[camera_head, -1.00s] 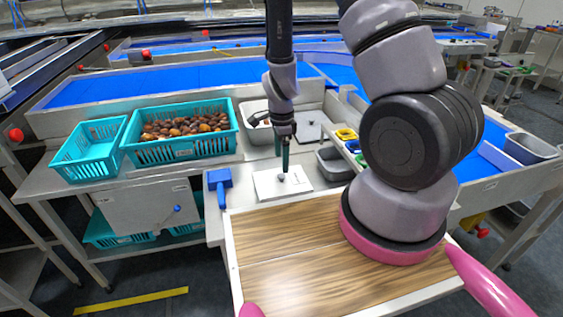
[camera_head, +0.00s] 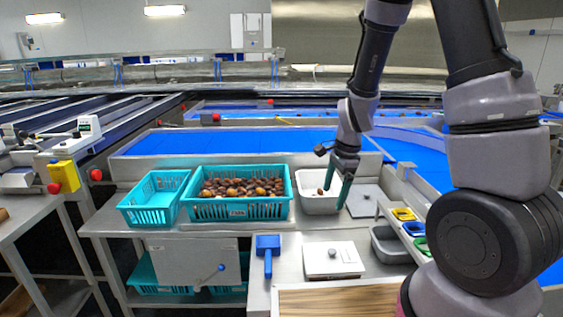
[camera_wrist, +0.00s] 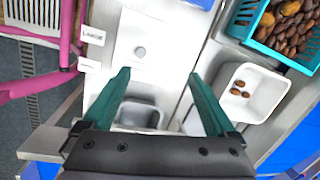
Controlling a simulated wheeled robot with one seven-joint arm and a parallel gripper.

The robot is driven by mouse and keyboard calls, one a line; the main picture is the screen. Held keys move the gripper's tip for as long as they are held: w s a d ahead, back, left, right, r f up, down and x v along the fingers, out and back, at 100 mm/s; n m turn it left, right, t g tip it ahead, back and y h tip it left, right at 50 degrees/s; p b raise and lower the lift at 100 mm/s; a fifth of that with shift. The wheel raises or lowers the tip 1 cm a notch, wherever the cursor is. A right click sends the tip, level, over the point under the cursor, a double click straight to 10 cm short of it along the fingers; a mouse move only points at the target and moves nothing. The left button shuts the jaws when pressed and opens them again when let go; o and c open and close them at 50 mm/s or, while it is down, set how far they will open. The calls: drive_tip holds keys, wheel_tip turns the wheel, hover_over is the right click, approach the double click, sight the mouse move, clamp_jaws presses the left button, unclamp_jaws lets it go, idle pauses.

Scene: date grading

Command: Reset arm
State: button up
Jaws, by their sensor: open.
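My gripper (camera_head: 337,186) is open, with two green fingers, over the right part of the steel bench in the head view. In the wrist view my gripper (camera_wrist: 160,100) has its fingers spread and nothing between them. Below it lies a white plate with a grey knob (camera_head: 333,261), also in the wrist view (camera_wrist: 139,38). A white bin (camera_head: 318,205) stands behind the fingers in the head view. In the wrist view this bin (camera_wrist: 252,90) holds a few brown dates (camera_wrist: 240,88).
A teal crate full of dates (camera_head: 240,208) stands left of the bin, beside an empty teal crate (camera_head: 153,199). A blue scoop-like tool (camera_head: 268,250) lies in front. A grey bin (camera_head: 390,244) and small coloured trays (camera_head: 404,214) are at the right.

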wheel_tip(320, 180, up, 13)
drive_tip(key=s+d+n+t+y, duration=0.1)
drive_tip(key=n+t, duration=0.1)
drive_tip(key=n, duration=0.2)
drive_tip(key=s+d+r+n+t, duration=0.2)
drive_tip(key=s+r+n, duration=0.1)
drive_tip(key=s+r, duration=0.3)
drive_tip(key=s+d+r+n+t, duration=0.2)
drive_tip(key=s+r, duration=0.5)
drive_tip(key=r, duration=0.4)
drive_tip(key=shift+s+d+n+h, duration=0.2)
drive_tip(key=shift+d+n+h, duration=0.1)
drive_tip(key=shift+d+n, duration=0.65)
drive_tip(key=shift+a, duration=0.2)
